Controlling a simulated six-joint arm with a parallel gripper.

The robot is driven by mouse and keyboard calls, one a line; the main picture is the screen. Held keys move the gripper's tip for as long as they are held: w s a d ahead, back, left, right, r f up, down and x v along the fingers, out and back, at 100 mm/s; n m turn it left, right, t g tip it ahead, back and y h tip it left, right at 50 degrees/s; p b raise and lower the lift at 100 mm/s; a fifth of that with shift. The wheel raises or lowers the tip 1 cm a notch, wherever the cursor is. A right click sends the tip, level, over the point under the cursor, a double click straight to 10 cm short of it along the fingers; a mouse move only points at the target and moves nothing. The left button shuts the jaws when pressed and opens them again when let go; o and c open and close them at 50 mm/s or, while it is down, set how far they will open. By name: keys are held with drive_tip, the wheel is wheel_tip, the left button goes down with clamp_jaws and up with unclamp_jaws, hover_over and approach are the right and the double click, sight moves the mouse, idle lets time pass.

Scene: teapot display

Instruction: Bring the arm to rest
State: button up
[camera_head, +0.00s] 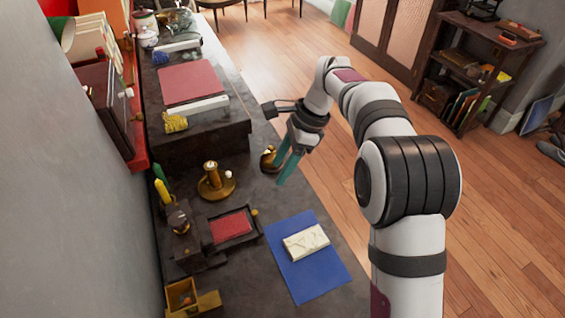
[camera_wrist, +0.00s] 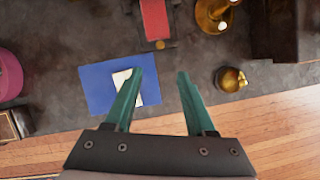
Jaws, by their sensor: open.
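My gripper (camera_head: 287,168) has teal fingers and hangs above the dark table near its right edge. It is open, and in the wrist view (camera_wrist: 162,82) nothing shows between the fingers. A small brass pot (camera_head: 268,159) stands beside the fingers in the head view. In the wrist view the same brass pot (camera_wrist: 230,79) is to the right of the fingers, apart from them. No teapot is clearly recognisable in these frames.
A blue mat (camera_head: 318,277) bears a white block (camera_head: 306,242). Wooden floor (camera_head: 300,75) lies beyond the table edge.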

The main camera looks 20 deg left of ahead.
drive_tip(key=s+d+r+n+t, duration=0.1)
drive_tip(key=s+d+r, duration=0.25)
drive_tip(key=d, duration=0.25)
drive_tip(key=s+d+r+n, duration=0.1)
drive_tip(key=s+d+r, duration=0.25)
drive_tip(key=d, duration=0.25)
drive_tip(key=s+d+f+n+h, duration=0.1)
drive_tip(key=s+d+f+n, duration=0.1)
drive_tip(key=s+d, duration=0.4)
drive_tip(key=s+d+f+n+t+h, duration=0.1)
drive_tip(key=s+d, duration=0.5)
drive_tip(key=s, duration=0.8)
drive_tip(key=shift+s+f+n, duration=0.35)
drive_tip(key=shift+f+n, duration=0.35)
drive_tip(key=shift+f, duration=0.2)
drive_tip(key=shift+d, duration=0.1)
